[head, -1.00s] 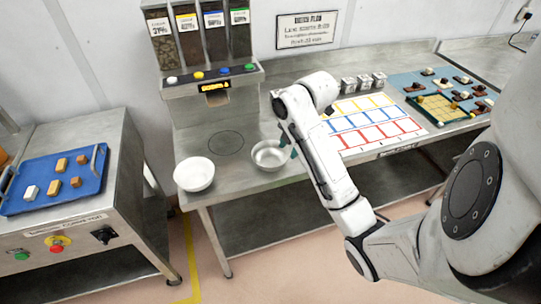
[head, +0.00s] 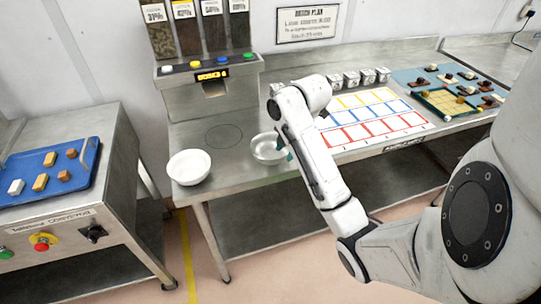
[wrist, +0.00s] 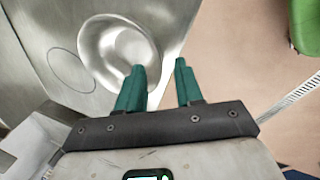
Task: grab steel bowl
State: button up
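The steel bowl (head: 268,149) stands upright on the metal table, near its front edge; its right side is partly hidden by my arm in the head view. In the wrist view the steel bowl (wrist: 117,47) lies ahead and to the left of the fingers. My gripper (wrist: 160,75) has two green fingers, spread apart with nothing between them. The left fingertip overlaps the bowl's near rim in the wrist view; I cannot tell whether it touches. The right finger is over the floor beyond the table edge. In the head view the gripper is mostly hidden behind my arm.
A white bowl (head: 189,167) stands left of the steel bowl. A dispenser (head: 209,105) with coloured buttons stands behind. A grid sheet (head: 372,120) and several small cubes lie to the right. A blue tray (head: 47,173) is on the left machine. The marked circle (head: 224,136) is clear.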

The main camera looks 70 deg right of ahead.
jog(key=b+x, duration=0.3)
jog(key=x, duration=0.1)
jog(key=shift+d+f, duration=0.15)
jog(key=shift+d, duration=0.05)
grip_shut()
